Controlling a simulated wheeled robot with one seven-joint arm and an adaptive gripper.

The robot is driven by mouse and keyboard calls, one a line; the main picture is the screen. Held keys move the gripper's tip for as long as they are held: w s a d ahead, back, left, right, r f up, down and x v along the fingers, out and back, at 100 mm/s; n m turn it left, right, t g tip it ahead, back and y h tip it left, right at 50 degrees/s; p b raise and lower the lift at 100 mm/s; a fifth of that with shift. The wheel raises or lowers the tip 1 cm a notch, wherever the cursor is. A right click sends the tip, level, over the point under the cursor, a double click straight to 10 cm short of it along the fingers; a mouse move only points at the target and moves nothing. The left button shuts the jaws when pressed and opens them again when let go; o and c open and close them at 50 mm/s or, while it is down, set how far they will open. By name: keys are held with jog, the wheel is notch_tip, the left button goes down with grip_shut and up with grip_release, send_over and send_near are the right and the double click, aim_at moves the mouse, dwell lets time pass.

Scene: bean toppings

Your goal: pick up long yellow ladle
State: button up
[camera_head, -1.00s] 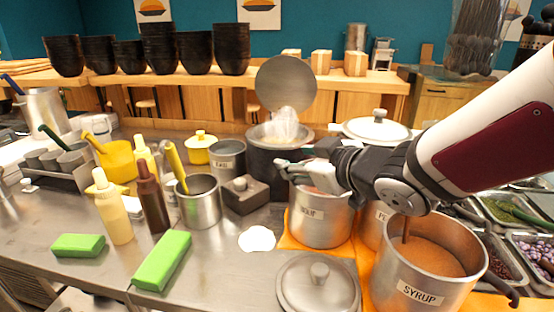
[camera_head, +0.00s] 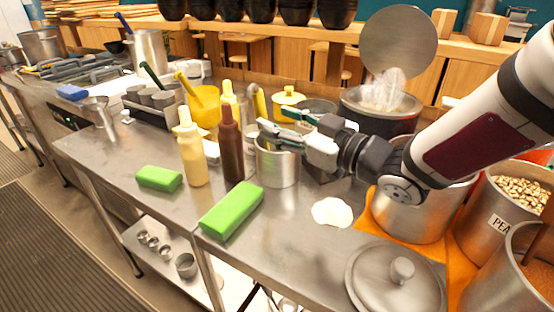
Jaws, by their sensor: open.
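The long yellow ladle (camera_head: 260,102) leans in a metal pot (camera_head: 278,168) in the middle of the counter. Its handle rises above the rim at the pot's left side, and its lower end is hidden inside the pot. My gripper (camera_head: 273,120) is open, with its fingers pointing left over the top of this pot. The fingertips are close to the ladle's handle in the picture. I cannot tell whether they touch it. A second yellow handle (camera_head: 187,84) stands in a yellow pot (camera_head: 205,112) farther left.
A brown bottle (camera_head: 231,150) and a cream bottle (camera_head: 192,155) stand left of the metal pot. Green blocks (camera_head: 232,211) lie in front. A white patch (camera_head: 332,212) and a lid (camera_head: 395,283) lie at the right front. A steaming pot (camera_head: 380,104) is behind my arm.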

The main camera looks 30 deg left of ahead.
aim_at(266, 117)
jog(key=shift+x, duration=2.95)
jog(key=shift+f, duration=0.1)
jog(key=shift+c, duration=0.2)
grip_shut()
